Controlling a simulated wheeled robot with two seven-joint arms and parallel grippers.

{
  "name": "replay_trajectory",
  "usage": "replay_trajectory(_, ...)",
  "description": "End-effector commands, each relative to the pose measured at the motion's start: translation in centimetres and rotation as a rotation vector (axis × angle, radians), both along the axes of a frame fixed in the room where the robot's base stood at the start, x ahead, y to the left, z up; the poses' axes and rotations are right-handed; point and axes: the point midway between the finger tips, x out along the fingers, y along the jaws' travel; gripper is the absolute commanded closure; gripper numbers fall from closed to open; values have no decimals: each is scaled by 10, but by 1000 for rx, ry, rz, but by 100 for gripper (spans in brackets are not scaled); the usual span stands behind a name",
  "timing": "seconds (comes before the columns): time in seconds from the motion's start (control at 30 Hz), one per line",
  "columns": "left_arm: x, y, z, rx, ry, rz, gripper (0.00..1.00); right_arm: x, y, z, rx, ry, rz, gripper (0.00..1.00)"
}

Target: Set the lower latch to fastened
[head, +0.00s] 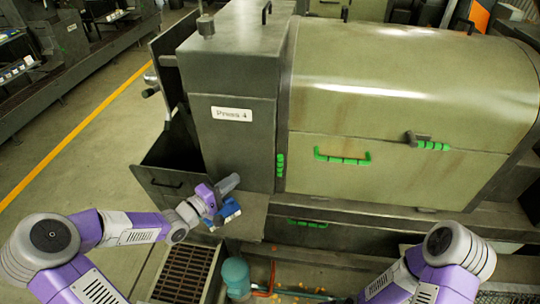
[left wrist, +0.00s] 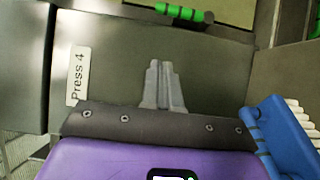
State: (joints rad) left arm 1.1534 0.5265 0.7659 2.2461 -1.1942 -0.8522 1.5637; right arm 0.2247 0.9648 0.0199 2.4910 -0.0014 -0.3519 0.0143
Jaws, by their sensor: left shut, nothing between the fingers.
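The press housing carries several green grips in the head view. One grip on a dark mount (head: 425,143) lies level on the right of the curved cover. Another green grip (head: 280,166) stands upright along the seam beside the grey cabinet. I cannot tell which one is the lower latch. A green grip also shows at the top of the left wrist view (left wrist: 184,13). My left gripper (head: 229,184) is shut and empty in front of the grey cabinet, left of the upright grip and apart from it. Its closed fingers show in the left wrist view (left wrist: 163,72). My right gripper is out of view.
A green bar handle (head: 342,158) sits on the cover, and another (head: 307,223) lower down. The "Press 4" label (head: 231,114) is on the cabinet. A blue object (head: 224,212) is close to my left gripper. A floor grating (head: 184,272) and teal part (head: 236,276) lie below.

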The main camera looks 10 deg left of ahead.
Motion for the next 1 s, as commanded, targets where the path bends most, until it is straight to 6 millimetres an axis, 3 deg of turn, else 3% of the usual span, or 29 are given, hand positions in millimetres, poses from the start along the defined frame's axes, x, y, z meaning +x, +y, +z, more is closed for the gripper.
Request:
replay_trajectory(0.37,4,-3,0,-1,1,0,100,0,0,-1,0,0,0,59)
replay_trajectory(0.57,29,-19,0,-3,-2,-4,100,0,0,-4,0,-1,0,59)
replay_trajectory(0.87,85,-52,0,-3,-1,-4,100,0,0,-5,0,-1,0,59)
replay_trajectory(1.0,91,-73,0,-1,2,-4,100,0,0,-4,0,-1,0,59)
